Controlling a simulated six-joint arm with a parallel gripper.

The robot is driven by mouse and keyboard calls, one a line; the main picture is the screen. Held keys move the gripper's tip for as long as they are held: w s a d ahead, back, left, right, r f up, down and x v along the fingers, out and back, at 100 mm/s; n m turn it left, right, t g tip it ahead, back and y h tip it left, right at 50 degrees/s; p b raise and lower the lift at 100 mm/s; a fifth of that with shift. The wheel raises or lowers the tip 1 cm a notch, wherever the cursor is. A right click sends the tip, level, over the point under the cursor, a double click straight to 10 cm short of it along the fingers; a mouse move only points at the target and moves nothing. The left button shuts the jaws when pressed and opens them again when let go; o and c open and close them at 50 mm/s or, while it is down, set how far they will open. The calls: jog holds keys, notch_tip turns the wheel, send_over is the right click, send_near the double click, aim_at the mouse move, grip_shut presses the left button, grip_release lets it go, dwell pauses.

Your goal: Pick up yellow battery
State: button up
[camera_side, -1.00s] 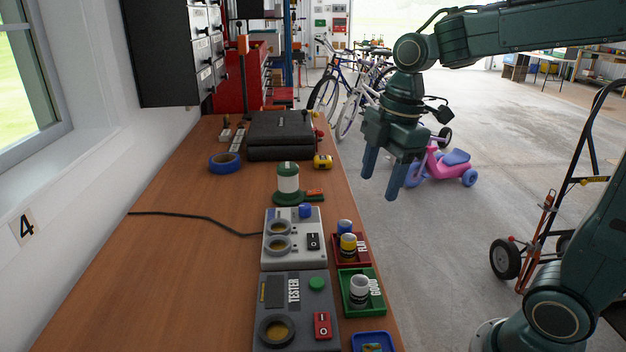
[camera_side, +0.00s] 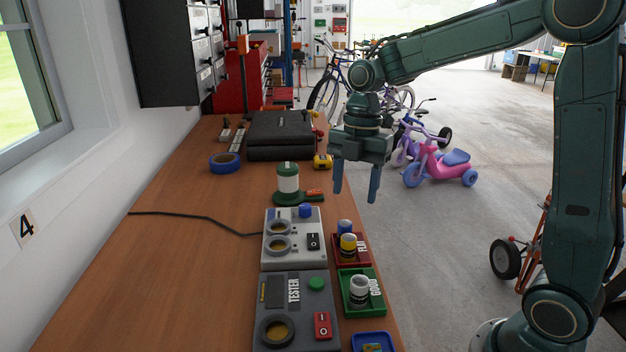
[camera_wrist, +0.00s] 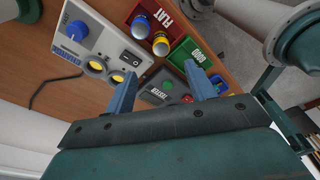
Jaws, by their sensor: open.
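The yellow battery (camera_side: 348,246) stands upright in the red tray labelled FLAT (camera_side: 362,258), beside a blue battery (camera_side: 345,227). In the wrist view the yellow battery (camera_wrist: 161,43) shows from above, next to the blue battery (camera_wrist: 141,26). My gripper (camera_side: 355,190) is open and empty, fingers pointing down. In the side view it hangs higher than the batteries and farther back, by the bench's right edge. In the wrist view its two blue fingers (camera_wrist: 158,85) lie below the batteries in the picture, apart from them.
The green GOOD tray (camera_side: 377,300) holds a white battery (camera_side: 359,291). The grey charger (camera_side: 284,252) and the tester (camera_side: 268,318) stand left of the trays. A green-and-white spool (camera_side: 288,178) stands behind them. The bench's left half is mostly clear except for a cable (camera_side: 200,217).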

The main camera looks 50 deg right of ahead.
aim_at(349, 237)
jog(key=shift+s+a+f, duration=0.1)
jog(key=shift+a+f, duration=0.05)
jog(key=shift+f, duration=1.05)
jog(key=shift+a+f, duration=0.15)
jog(key=shift+f, duration=1)
jog(key=shift+s+a+f, duration=0.1)
jog(key=shift+a+f, duration=0.05)
jog(key=shift+f, duration=1.05)
jog(key=shift+f, duration=0.1)
jog(key=shift+a+f, duration=0.25)
jog(key=shift+f, duration=1)
jog(key=shift+a+f, duration=0.2)
jog(key=shift+f, duration=1)
jog(key=c, duration=1.1)
jog(key=shift+c, duration=0.2)
jog(key=shift+r, duration=0.1)
notch_tip(349, 237, up, 20)
